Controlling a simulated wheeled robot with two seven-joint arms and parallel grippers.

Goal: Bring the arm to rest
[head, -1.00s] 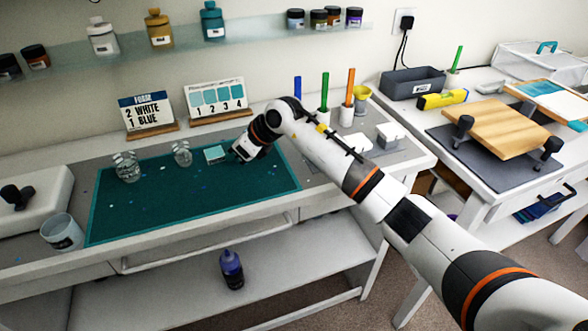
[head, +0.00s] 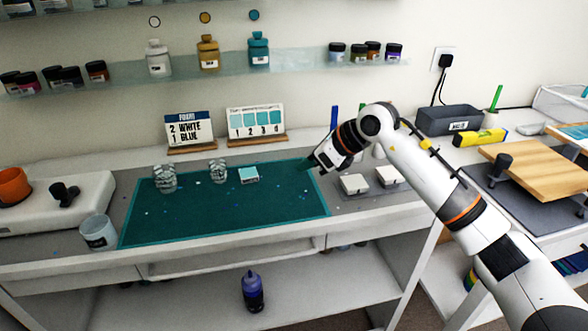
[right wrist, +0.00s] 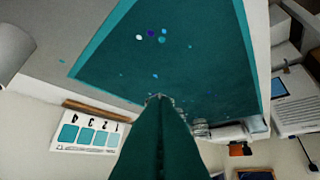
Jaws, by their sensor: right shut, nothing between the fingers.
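My right arm comes in from the right in the head view. Its right gripper (head: 311,166) is shut and empty, above the right back part of the teal mat (head: 230,215). In the right wrist view the shut dark-green fingers (right wrist: 160,105) point towards the mat (right wrist: 190,65), which has small coloured specks on it. A small pale teal block (head: 249,175) lies on the mat, left of the gripper and apart from it. Two clear glass cups, one at the left (head: 165,179) and one nearer the middle (head: 218,171), stand on the mat. My left gripper is not in view.
Two white square pieces (head: 354,184) stand right of the mat, below my forearm. Behind are a numbered colour card (head: 256,120), a FOAM card (head: 189,130) and upright coloured sticks. The mat's front is clear.

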